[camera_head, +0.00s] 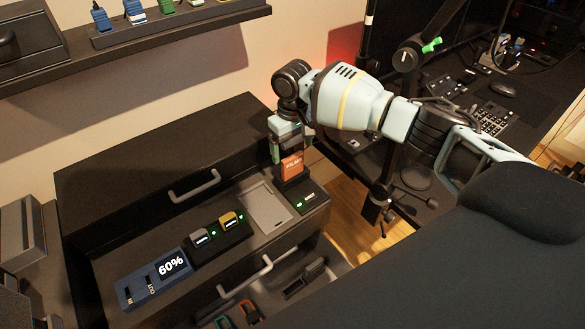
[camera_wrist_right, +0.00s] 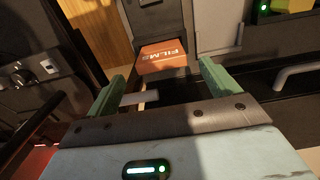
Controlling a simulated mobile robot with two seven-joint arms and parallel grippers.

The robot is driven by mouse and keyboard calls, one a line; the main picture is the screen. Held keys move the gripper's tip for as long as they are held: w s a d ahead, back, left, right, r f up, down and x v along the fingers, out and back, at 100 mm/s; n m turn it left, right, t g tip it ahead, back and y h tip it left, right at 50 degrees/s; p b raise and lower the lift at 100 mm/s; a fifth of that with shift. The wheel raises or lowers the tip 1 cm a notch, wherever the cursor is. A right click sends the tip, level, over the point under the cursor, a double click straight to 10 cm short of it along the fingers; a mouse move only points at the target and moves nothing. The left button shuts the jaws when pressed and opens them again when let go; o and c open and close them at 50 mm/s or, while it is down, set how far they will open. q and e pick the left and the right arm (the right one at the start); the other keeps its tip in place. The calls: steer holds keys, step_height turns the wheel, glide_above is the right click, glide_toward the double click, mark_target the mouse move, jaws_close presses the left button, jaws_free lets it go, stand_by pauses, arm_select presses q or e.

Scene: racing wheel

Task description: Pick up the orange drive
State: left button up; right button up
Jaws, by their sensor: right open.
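The orange drive (camera_head: 292,166), a block with white lettering that reads FILMS in the right wrist view (camera_wrist_right: 162,57), sits upright in a black holder at the right end of the black cabinet top. My right gripper (camera_head: 281,155) points down at it from above, its green fingers close beside it. In the wrist view the right gripper (camera_wrist_right: 160,80) has its fingers spread wide, with the drive just past the fingertips. Whether a finger touches the drive cannot be told. My left gripper is not in view.
A grey plate (camera_head: 264,207) lies left of the holder. A dock with a grey and a yellow drive (camera_head: 228,221) and a blue unit showing 60% (camera_head: 158,275) stand further left. A wall shelf (camera_head: 180,22) holds several coloured drives. A desk with a keyboard (camera_head: 492,118) is at right.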

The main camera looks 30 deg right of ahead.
mark_target(293, 156)
step_height(293, 156, down, 4)
steer(key=shift+s, duration=0.15)
steer(key=shift+c, duration=0.2)
steer(key=c, duration=1.1)
steer(key=shift+r, duration=0.15)
